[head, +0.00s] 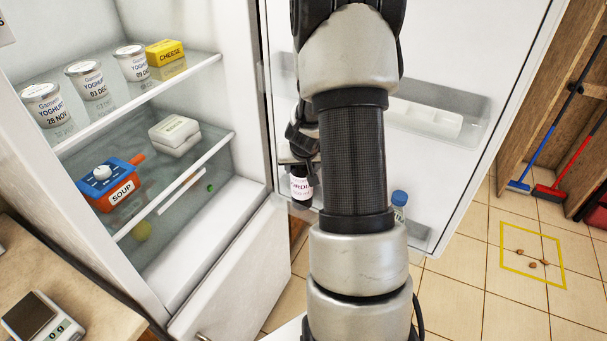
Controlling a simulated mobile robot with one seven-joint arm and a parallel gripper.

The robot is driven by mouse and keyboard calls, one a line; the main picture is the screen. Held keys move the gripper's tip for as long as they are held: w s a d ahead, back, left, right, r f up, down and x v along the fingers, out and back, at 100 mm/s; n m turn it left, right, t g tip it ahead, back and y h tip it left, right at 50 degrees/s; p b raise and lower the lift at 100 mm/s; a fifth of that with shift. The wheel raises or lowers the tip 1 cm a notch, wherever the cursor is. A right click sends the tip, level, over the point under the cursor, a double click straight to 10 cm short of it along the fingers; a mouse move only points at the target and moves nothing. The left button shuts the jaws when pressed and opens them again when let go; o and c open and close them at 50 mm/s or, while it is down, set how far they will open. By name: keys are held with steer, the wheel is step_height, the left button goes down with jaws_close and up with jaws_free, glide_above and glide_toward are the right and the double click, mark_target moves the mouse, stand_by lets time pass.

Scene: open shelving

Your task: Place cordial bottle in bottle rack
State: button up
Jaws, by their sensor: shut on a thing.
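The cordial bottle (302,184) is dark with a white label that reads partly "CORDIAL". It is in the head view, just left of my arm, in front of the open fridge door. My gripper (299,158) is above the label, shut on the bottle's upper part; my arm hides much of it. The bottle looks upright. The bottle rack seems to be the low clear shelf of the fridge door (418,232), mostly hidden behind my arm. I cannot tell whether the bottle touches it.
A blue-capped bottle (399,204) stands in the door's low shelf, right of my arm. The fridge shelves at left hold yoghurt pots (90,80), cheese (165,52), a white box (174,134) and a soup pot (108,184). A scale (42,317) sits on the counter.

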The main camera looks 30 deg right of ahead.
steer(key=shift+w+d+f, duration=0.1)
steer(key=shift+f, duration=0.5)
steer(key=shift+r, duration=0.15)
steer(key=o, duration=1.8)
steer(key=shift+f, duration=0.25)
steer(key=shift+c, duration=0.2)
steer(key=shift+r, duration=0.1)
